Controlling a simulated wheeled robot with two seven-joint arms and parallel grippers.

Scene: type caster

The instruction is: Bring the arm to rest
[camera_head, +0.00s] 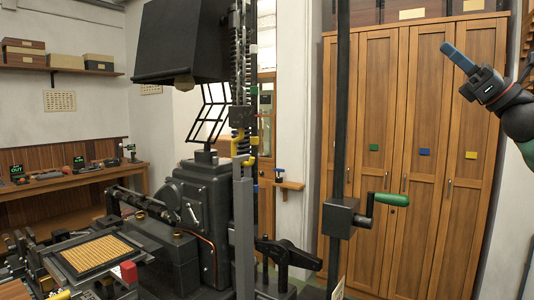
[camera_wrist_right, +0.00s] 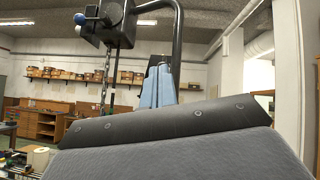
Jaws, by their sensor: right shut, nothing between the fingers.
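My right gripper (camera_head: 446,48) is raised at the upper right of the head view, in front of the tall wooden cabinet. Its blue fingers are together and hold nothing. The fingers also show in the middle of the right wrist view (camera_wrist_right: 157,88), shut and pointing up. The right arm comes in from the right edge of the head view. No part of the gripper appears to touch anything. My left gripper is in neither view.
The black casting machine (camera_head: 190,215) stands left of centre. A dark upright post (camera_head: 338,120) with a green-handled crank (camera_head: 388,199) stands left of my right gripper. The wooden cabinet (camera_head: 425,150) fills the right side. A workbench (camera_head: 80,180) lies at far left.

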